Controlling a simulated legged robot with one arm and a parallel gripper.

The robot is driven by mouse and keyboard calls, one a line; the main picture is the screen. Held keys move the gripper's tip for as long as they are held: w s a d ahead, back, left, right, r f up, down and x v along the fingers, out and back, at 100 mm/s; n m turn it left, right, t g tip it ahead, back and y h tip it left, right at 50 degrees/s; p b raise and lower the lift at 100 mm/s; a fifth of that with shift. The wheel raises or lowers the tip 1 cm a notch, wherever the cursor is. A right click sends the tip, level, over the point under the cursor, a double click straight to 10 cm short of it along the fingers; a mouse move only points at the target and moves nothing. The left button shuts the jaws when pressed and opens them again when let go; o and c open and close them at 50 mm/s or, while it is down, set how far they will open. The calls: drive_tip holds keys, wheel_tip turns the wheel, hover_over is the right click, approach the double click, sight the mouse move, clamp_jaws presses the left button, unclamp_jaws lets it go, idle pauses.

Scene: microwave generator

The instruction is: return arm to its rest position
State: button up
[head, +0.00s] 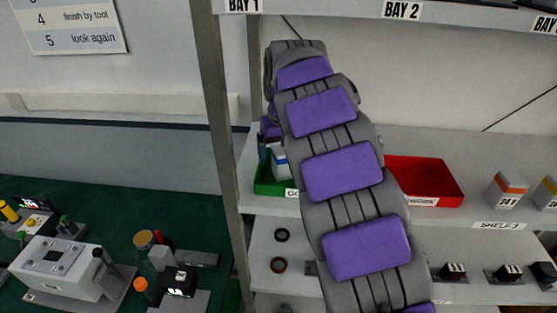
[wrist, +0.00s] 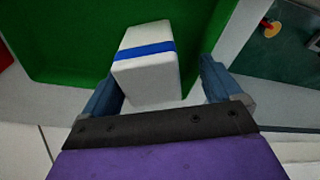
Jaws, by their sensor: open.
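My arm (head: 343,170) reaches up and forward across the head view to the shelf unit. My gripper (wrist: 160,72) is open in the wrist view, with one blue finger on each side of a white box with a blue band (wrist: 148,72). A gap shows between the box and the right finger; contact on the left is unclear. The box is in or just over the green bin (wrist: 70,45). In the head view, part of the box (head: 280,166) and the green bin (head: 267,185) show left of my arm, which hides the rest.
A red bin (head: 425,180) stands right of my arm on the same shelf, with orange-topped boxes (head: 506,189) farther right. A grey shelf post (head: 222,130) stands close left of the green bin. Small parts sit on the lower shelf. A green bench (head: 100,210) with fixtures lies at left.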

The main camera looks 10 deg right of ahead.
drive_tip(key=r, duration=0.2)
drive_tip(key=shift+s+d+r, duration=0.1)
drive_tip(key=shift+d+r, duration=0.2)
drive_tip(key=shift+d, duration=0.1)
drive_tip(key=shift+s+d+r, duration=0.15)
drive_tip(key=shift+r, duration=0.1)
drive_tip(key=shift+s+d, duration=0.15)
drive_tip(key=shift+s, duration=0.15)
drive_tip(key=s+f+g+b, duration=0.1)
drive_tip(key=s+f+b, duration=0.3)
drive_tip(key=s, duration=1)
drive_tip(key=s+f+g+b, duration=0.1)
drive_tip(key=s+f+b, duration=0.3)
drive_tip(key=s+f, duration=0.7)
drive_tip(key=s+a+f+g+b, duration=0.1)
drive_tip(key=s+f+b, duration=0.2)
drive_tip(key=s, duration=1.4)
wheel_tip(320, 180, down, 5)
drive_tip(key=shift+r+m+b, duration=0.1)
drive_tip(key=shift+m+b, duration=0.3)
